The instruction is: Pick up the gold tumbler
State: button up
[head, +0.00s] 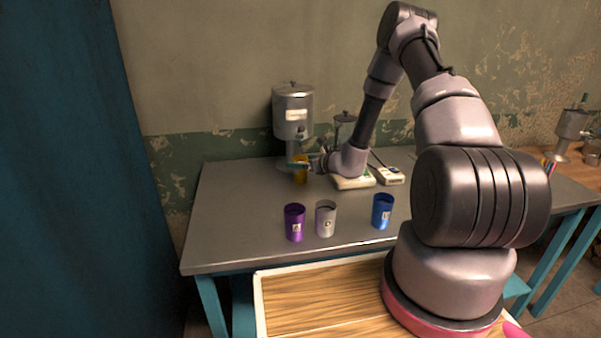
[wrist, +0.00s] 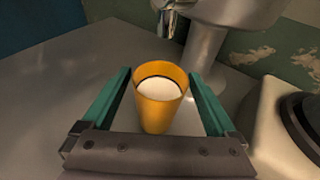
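The gold tumbler (wrist: 160,108) stands upright on the grey table, with white contents inside below its rim. My gripper (wrist: 160,80) is open, with one green finger on each side of the tumbler. Gaps show between the fingers and the tumbler's sides. The tumbler's base is partly hidden behind the gripper's body.
A metal dispenser (head: 293,112) stands just behind the tumbler. Purple (head: 294,224), silver (head: 326,220) and blue (head: 382,212) tumblers stand near the table's front edge. White devices (head: 353,182) sit to the right. The table's left part (head: 228,205) is clear.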

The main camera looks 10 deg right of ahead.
grip_shut()
jog(key=shift+r, duration=0.1)
